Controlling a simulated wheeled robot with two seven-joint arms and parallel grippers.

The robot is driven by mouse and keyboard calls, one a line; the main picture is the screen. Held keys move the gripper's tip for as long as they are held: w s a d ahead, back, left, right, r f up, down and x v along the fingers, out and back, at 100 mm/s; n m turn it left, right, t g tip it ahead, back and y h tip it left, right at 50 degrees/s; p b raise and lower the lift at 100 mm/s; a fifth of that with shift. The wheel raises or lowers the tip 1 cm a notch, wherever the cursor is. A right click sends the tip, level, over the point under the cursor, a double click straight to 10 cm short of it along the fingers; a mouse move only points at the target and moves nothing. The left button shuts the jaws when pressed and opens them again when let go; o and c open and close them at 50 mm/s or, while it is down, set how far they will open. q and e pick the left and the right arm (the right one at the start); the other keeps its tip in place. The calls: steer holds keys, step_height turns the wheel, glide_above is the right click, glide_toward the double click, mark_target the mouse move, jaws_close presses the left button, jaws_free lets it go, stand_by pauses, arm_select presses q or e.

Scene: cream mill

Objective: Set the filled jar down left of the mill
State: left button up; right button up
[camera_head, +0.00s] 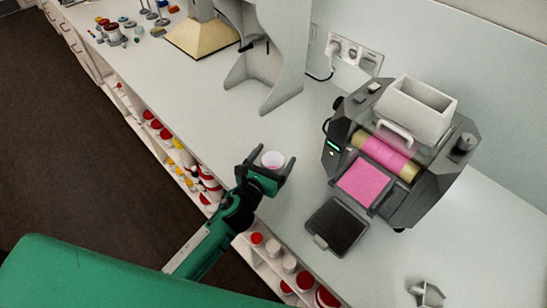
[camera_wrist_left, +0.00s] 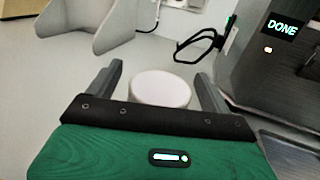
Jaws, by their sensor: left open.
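The mill (camera_head: 400,150) is a dark grey machine on the pale counter at the right, with a pink roller and pink cream on its front apron. Its side shows at the right of the left wrist view (camera_wrist_left: 285,75), with a display reading DONE. The jar (camera_head: 273,160) is a small white round one, left of the mill. My left gripper (camera_head: 270,168) is open, with one finger on each side of the jar. In the left wrist view the jar's pale round top (camera_wrist_left: 160,90) sits between the fingers, apart from them. Its base is hidden. My right gripper is out of view.
A dark square tray (camera_head: 337,226) lies before the mill. A grey stand (camera_head: 270,60) and a wall socket (camera_head: 355,55) are behind. Shelves of red and white jars (camera_head: 290,264) run below the counter edge. Clear counter surrounds the jar.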

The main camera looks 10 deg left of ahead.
arm_select(q)
steer(key=b+v, duration=0.2)
steer(key=v, duration=0.8)
steer(key=shift+s+f+b, duration=0.15)
steer(key=shift+s+b, duration=0.1)
steer(key=shift+b, duration=0.15)
steer(key=shift+s+a, duration=0.2)
steer(key=shift+s, duration=0.45)
steer(key=shift+a, duration=0.1)
